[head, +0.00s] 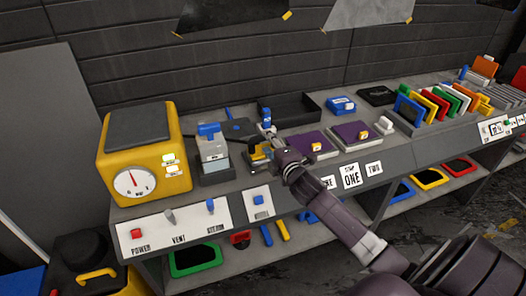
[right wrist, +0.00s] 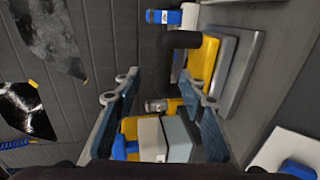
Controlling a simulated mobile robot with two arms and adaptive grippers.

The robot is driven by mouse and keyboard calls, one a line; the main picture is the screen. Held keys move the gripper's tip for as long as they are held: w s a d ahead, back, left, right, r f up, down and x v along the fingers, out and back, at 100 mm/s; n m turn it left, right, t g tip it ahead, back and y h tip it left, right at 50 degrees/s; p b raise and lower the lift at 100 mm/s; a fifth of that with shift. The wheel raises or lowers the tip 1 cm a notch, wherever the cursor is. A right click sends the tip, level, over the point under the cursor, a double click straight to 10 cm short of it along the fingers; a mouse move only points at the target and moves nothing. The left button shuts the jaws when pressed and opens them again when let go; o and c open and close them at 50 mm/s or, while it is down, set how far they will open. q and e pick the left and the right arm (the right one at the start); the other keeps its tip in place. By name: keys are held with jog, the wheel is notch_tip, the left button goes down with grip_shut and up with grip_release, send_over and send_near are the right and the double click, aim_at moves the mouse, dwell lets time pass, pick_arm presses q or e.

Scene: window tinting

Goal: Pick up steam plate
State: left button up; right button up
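A plate tool with a yellow body and black handle, which looks like the steam plate (head: 256,158), rests on the bench beside the grey block with a blue handle (head: 213,150). In the right wrist view its yellow body (right wrist: 204,60) and black handle (right wrist: 180,40) lie to the right of the fingers, on grey plates. My right gripper (head: 268,138) is close to it in the head view and partly covers it. In the right wrist view my right gripper (right wrist: 160,85) has its fingers spread apart, with nothing clearly held. My left gripper is not in view.
A yellow gauge machine (head: 142,150) stands left. Purple pads (head: 310,145) lie to the right of my gripper. A black tray (head: 290,107) is behind, and a rack of coloured frames (head: 430,105) stands farther right. A blue button panel (head: 258,204) is on the bench front.

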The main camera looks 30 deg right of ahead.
aim_at(264, 139)
jog(key=p+x, duration=0.1)
jog(key=x, duration=0.3)
jog(key=shift+d+f, duration=0.1)
jog(key=shift+f, duration=0.1)
jog(key=shift+w+f+p, duration=0.2)
jog(key=shift+w+p, duration=0.1)
jog(key=shift+w, duration=0.35)
jog(key=shift+d, duration=0.1)
grip_shut()
jog(key=shift+r, duration=0.1)
